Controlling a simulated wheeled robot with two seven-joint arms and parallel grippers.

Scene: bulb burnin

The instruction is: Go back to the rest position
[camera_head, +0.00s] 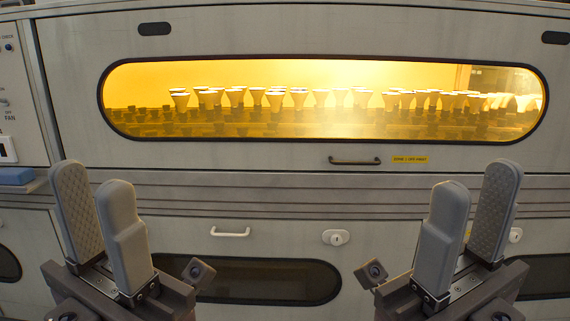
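My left gripper (94,208) is at the lower left, pointing up, with its two grey fingers apart and nothing between them. My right gripper (472,211) is at the lower right, also pointing up, with its fingers apart and empty. Both grippers are in front of the grey cabinet (250,172) and hold nothing. Many bulbs (276,99) stand in rows behind the wide, amber-lit window (330,70) of the cabinet's upper part.
A dark handle (354,160) and a yellow label (410,160) are below the window. A white handle (230,232) and a lock (336,237) are on the lower front. A blue block (16,176) lies on a ledge at the left, below a switch panel (12,90). The space between my grippers is clear.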

